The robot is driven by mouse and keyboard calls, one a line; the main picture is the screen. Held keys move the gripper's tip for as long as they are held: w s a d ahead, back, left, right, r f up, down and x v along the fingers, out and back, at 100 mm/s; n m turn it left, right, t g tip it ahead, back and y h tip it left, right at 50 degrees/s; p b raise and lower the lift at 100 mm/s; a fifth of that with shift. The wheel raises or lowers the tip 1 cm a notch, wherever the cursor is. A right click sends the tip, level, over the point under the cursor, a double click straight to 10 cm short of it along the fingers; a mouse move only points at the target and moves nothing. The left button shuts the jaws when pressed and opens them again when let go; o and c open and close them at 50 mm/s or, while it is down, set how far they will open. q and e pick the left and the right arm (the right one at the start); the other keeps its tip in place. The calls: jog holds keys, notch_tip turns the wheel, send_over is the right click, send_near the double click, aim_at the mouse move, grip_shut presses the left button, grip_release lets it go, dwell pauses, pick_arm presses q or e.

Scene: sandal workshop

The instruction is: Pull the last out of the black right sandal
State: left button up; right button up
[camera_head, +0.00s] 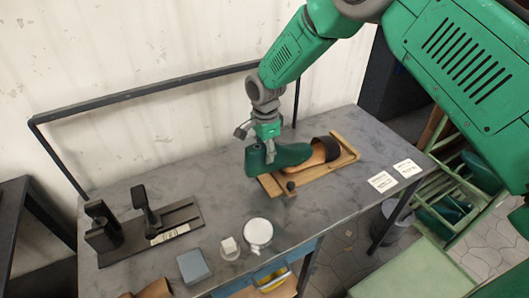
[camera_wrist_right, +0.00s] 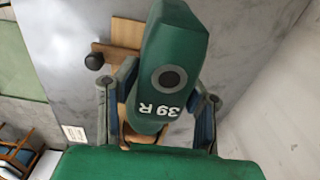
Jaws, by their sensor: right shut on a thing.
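The green last (camera_head: 285,157), marked "39 R" in the right wrist view (camera_wrist_right: 172,75), is in my right gripper (camera_head: 264,147). The fingers are shut on its two sides, and they also show in the right wrist view (camera_wrist_right: 158,112). Its toe points right in the head view, toward the sandal (camera_head: 317,158). The sandal has a tan footbed and a black upper (camera_head: 328,147), and lies on a wooden board (camera_head: 268,184). The last overlaps the sandal's near part in view; I cannot tell whether they touch. My left gripper is not in view.
A small black knob (camera_head: 290,186) is on the board's front. Two white labels (camera_head: 382,181) lie right on the grey table (camera_head: 335,205). A black fixture (camera_head: 118,238) stands left.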

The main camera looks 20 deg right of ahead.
jog(key=shift+r+p, duration=1.8)
jog(key=shift+r, duration=0.8)
jog(key=shift+f, duration=0.1)
